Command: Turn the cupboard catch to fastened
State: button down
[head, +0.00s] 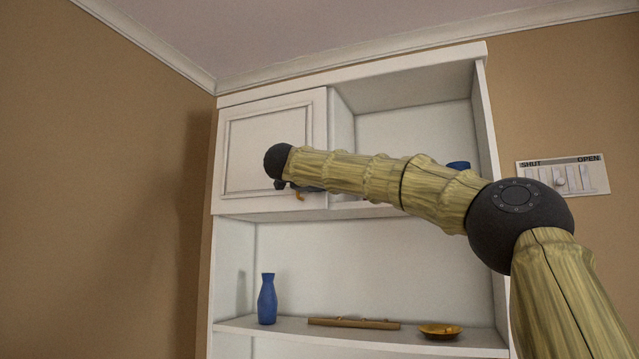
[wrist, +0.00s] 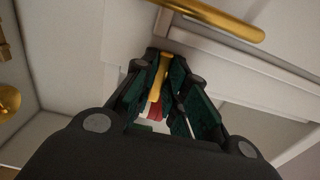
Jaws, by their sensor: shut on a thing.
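The cupboard door (head: 262,135) is a white panelled door at the upper left of a white shelf unit, and it looks shut. My gripper (head: 290,186) is at the door's lower right edge, mostly hidden behind my arm. In the wrist view my gripper (wrist: 166,75) is shut on the brass catch (wrist: 157,80), whose lever sits between the green pads. A small red patch shows beside the lever. The catch's exact angle is partly hidden by the fingers. A small gold piece (head: 299,196) shows below my gripper in the head view; I cannot tell if it is the catch.
A brass bar (wrist: 215,18) runs close above my fingertips. On the lower shelf (head: 380,338) are a blue vase (head: 267,299), a wooden piece (head: 353,323) and a yellow dish (head: 441,331). A SHUT/OPEN panel (head: 588,182) is on the right wall.

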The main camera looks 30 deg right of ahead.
jog(key=shift+f, duration=0.15)
jog(key=c, duration=1.4)
grip_release()
jog(key=shift+d, duration=0.1)
jog(key=shift+c, duration=0.2)
jog(key=v, duration=1.2)
jog(key=shift+d, duration=0.1)
